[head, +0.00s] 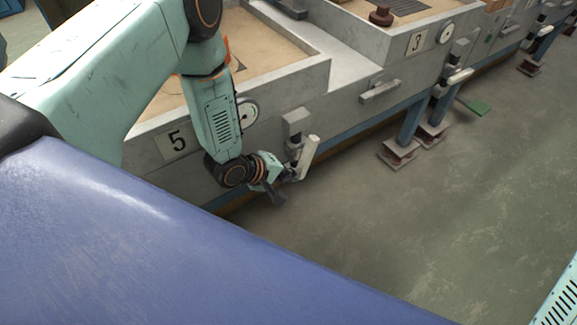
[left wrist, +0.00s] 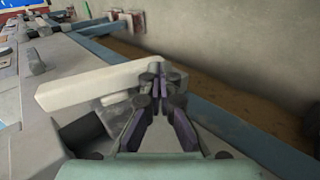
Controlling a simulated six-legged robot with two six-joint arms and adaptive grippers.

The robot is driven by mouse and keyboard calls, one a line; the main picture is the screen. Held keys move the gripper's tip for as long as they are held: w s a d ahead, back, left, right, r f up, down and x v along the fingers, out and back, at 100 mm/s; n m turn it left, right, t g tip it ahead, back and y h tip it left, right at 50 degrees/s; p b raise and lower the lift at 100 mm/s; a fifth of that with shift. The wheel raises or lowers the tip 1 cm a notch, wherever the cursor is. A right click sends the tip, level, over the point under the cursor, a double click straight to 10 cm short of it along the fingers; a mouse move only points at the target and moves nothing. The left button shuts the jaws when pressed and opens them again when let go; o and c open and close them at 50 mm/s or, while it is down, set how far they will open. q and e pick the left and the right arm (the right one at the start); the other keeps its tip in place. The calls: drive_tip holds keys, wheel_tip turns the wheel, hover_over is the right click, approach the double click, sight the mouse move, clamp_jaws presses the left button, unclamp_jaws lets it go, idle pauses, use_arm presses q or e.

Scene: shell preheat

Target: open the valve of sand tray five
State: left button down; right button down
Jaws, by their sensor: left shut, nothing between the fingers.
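Sand tray five (head: 140,148) is a grey box of sand with a "5" plate (head: 178,141) on its front. Its valve has a grey block (head: 296,122) and a pale lever (head: 309,152), which slants steeply in the head view. In the left wrist view the lever (left wrist: 80,88) lies across the picture, with its right end at the fingertips. My left gripper (head: 284,184) is at the lever's lower end in the head view. In the left wrist view its fingers (left wrist: 158,72) are closed together with nothing between them. Whether they touch the lever I cannot tell. My right gripper is out of view.
A round gauge (head: 247,112) sits on tray five's front. Tray three, with a "3" plate (head: 416,43), stands further right with its own pale lever (head: 460,77). Blue legs (head: 411,122) stand on the floor. The concrete floor (head: 400,230) in front is clear.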

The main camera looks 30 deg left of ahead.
use_arm(q)
drive_tip(key=shift+w+d+f, duration=0.15)
drive_tip(key=shift+w+f, duration=0.25)
drive_tip(key=shift+w, duration=0.05)
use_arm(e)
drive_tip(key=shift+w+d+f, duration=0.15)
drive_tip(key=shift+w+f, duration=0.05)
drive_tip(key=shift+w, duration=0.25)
use_arm(q)
drive_tip(key=shift+s, duration=0.15)
